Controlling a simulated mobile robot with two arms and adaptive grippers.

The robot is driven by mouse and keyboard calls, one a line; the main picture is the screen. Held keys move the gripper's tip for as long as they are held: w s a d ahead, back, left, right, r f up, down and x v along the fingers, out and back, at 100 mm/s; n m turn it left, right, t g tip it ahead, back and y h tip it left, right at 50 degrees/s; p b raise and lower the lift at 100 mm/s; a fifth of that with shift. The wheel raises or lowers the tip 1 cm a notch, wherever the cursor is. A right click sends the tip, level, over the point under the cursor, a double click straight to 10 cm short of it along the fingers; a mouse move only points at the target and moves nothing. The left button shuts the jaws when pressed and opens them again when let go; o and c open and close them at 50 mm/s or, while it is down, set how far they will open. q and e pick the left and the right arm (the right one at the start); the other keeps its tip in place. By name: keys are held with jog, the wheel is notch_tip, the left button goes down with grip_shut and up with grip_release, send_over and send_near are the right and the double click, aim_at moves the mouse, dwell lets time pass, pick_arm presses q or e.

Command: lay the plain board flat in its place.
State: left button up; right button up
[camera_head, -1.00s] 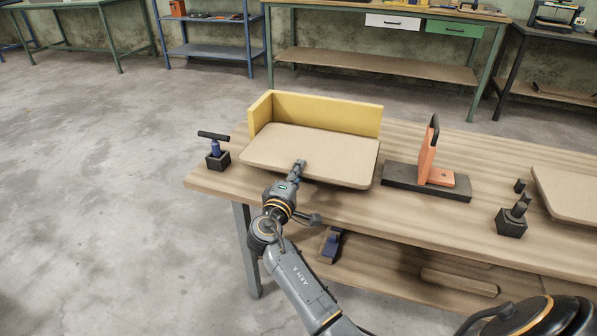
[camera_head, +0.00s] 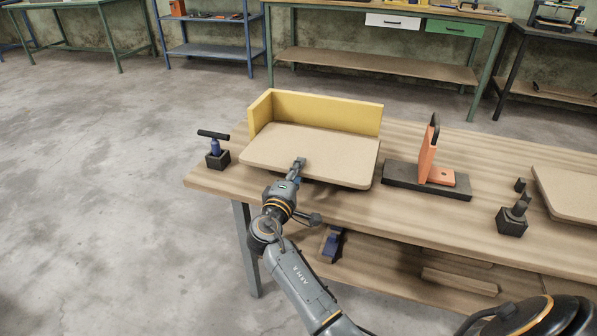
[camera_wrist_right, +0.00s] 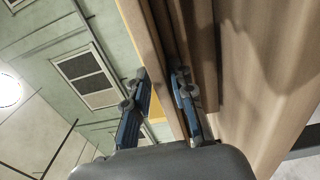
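The plain tan board (camera_head: 315,152) with rounded corners lies nearly level on the bench in front of the yellow L-shaped fence (camera_head: 325,112). Its front rim stands above the bench top with shadow below, and what is underneath is hidden. My right gripper (camera_head: 298,165) is at the board's front edge. In the right wrist view the two fingers (camera_wrist_right: 161,82) lie on either side of the board's edge (camera_wrist_right: 147,40). Some yellow shows between one finger and the board, so firm contact cannot be judged. My left gripper is out of view.
A black post with a T-handle (camera_head: 216,152) stands left of the board. An orange bracket on a dark base (camera_head: 425,181) is close on the right. Further right are a black clamp block (camera_head: 511,219) and another tan board (camera_head: 572,192).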

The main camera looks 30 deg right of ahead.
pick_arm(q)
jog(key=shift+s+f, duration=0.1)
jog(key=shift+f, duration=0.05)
pick_arm(e)
jog(key=shift+f, duration=0.15)
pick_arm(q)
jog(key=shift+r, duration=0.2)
pick_arm(e)
jog(key=shift+f, duration=0.1)
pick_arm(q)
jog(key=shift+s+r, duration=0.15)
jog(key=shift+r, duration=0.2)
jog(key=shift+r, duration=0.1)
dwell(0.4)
